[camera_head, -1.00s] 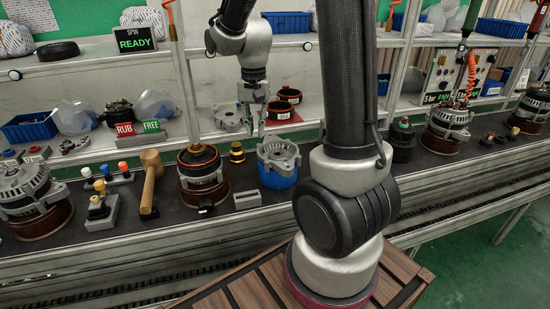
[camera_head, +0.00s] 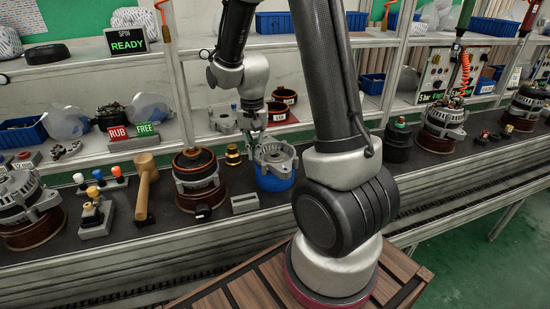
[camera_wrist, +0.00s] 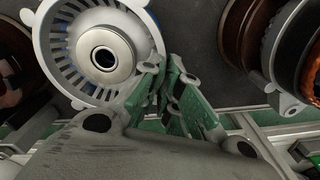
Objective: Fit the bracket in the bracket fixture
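A grey cast bracket (camera_head: 272,154) with lugs sits in a round blue fixture (camera_head: 275,183) on the dark bench, and it looks about level. My gripper (camera_head: 253,136) points down at the left back side of this bracket. In the wrist view its green-faced fingers (camera_wrist: 170,92) are close together beside the bracket's edge. Whether they pinch a lug or are apart from it is not clear.
Another grey casting (camera_head: 223,121) and a red mat with copper rings (camera_head: 278,113) lie behind. A brass piece (camera_head: 233,154), a wound stator (camera_head: 197,172) and a grey block (camera_head: 244,203) stand left. A black cylinder (camera_head: 398,143) stands right, beyond my arm.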

